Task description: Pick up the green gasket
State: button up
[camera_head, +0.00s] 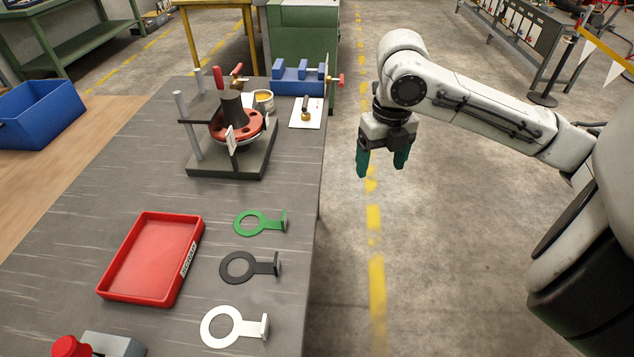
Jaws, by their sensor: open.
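The green gasket (243,221) is a flat ring with a tab whose end stands up at the right. It lies on the grey workbench (180,195), near its right edge, and nothing covers it. My gripper (382,170) has green fingers pointing down. It is open and empty. In the picture it is over the floor beyond the bench's right edge, up and to the right of the green gasket and apart from it.
A black gasket (228,268) and a white gasket (208,328) lie below the green one. A red tray (150,290) is to the left. A flanged spool stand (228,165) and a blue vise-like block (297,86) stand farther back.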

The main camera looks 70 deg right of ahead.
aim_at(264, 223)
jog(key=z, duration=0.5)
jog(key=i+j+z, duration=0.2)
jog(key=j, duration=0.25)
jog(key=i+j+z, duration=0.15)
jog(key=j, duration=0.35)
jog(key=j+z, duration=0.2)
jog(key=j, duration=0.3)
jog(key=i+j+z, duration=0.15)
jog(key=j, duration=0.4)
